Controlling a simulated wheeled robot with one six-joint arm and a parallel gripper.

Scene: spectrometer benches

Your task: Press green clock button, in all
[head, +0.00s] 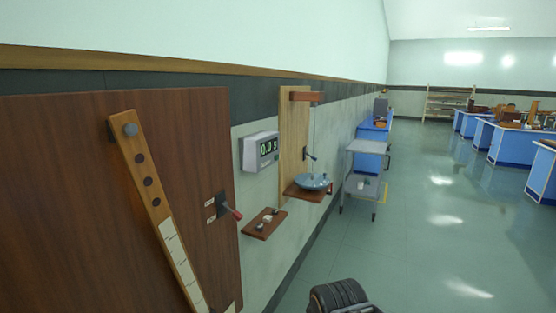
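A grey wall clock (259,151) hangs on the wall left of centre in the head view, its lit green digits reading about 0.0 s. Small marks below the display are too small to make out. A small brown wooden shelf (248,231) sticks out from the wall below the clock. On it are a few small knobs or buttons (267,218), dark and pale; I cannot make out a green one. A dark ridged part of my arm shows at the bottom edge, well apart from the clock and the shelf. My gripper's fingers are not in view.
A brown panel (70,200) with a slanted wooden rail (151,187) and a red-handled lever (231,209) fills the left. Right of the clock, a wooden board (293,135) carries a blue-grey dish (311,181). A grey cart (366,147) stands beyond.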

